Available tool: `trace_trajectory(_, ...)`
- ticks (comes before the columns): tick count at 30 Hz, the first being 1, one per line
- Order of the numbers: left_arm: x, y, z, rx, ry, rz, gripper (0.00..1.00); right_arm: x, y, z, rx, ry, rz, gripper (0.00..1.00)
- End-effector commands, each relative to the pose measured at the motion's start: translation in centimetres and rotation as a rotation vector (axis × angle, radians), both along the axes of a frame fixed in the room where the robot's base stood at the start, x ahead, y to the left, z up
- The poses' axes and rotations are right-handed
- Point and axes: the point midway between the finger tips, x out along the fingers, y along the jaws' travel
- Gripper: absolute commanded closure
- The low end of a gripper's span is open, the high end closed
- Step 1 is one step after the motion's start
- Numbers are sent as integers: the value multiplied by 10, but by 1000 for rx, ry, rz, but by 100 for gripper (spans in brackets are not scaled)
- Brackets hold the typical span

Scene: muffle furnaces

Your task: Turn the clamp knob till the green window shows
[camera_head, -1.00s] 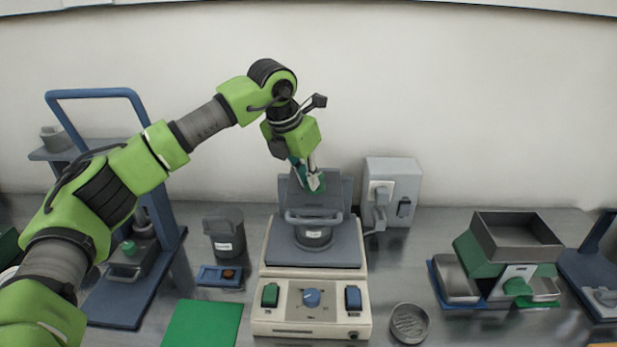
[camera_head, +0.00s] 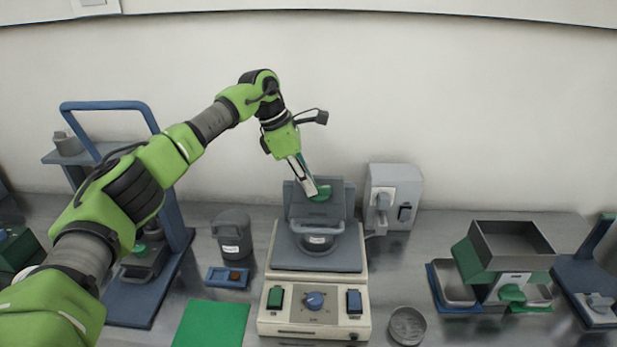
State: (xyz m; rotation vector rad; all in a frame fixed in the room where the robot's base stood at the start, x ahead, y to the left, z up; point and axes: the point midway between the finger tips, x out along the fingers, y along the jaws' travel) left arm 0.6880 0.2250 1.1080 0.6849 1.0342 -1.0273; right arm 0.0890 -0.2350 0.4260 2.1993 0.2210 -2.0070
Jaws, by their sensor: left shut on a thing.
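A shaker-like machine with a cream base (camera_head: 290,328) stands at the middle of the bench, with a grey pot under a clamp handle (camera_head: 318,240) on its grey plate. A green knob (camera_head: 322,193) sits at the top of the grey upright at its back. My left gripper (camera_head: 311,188) comes down from above and is shut on the green knob, tilted to the right. The fingers cover part of the knob. I cannot make out a green window at the clamp. My right gripper is out of view.
A dark lidded jar (camera_head: 231,236) and a small blue tray (camera_head: 228,278) stand left of the machine. A green mat (camera_head: 210,325) lies in front. A round sieve (camera_head: 407,326) and a wall socket box (camera_head: 393,196) are at the right, with a green-and-grey hopper (camera_head: 511,246) beyond.

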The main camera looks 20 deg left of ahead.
Motion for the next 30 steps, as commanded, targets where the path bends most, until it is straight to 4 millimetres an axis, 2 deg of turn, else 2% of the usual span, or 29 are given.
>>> trace_trajectory(1, 2, 0, 4, -2, -1, -25, 100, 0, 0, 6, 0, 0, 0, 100)
trace_trajectory(10, 4, 1, 2, 0, -3, -133, 100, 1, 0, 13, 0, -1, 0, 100)
trace_trajectory(26, 4, 1, 1, 1, -3, -154, 100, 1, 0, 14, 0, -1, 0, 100)
trace_trajectory(27, 4, 1, 1, 1, -3, -154, 79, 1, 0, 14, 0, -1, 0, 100)
trace_trajectory(28, 4, 1, 1, 1, -3, -154, 73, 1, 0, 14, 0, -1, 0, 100)
trace_trajectory(30, 4, 1, 1, 1, -3, -154, 73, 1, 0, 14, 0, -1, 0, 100)
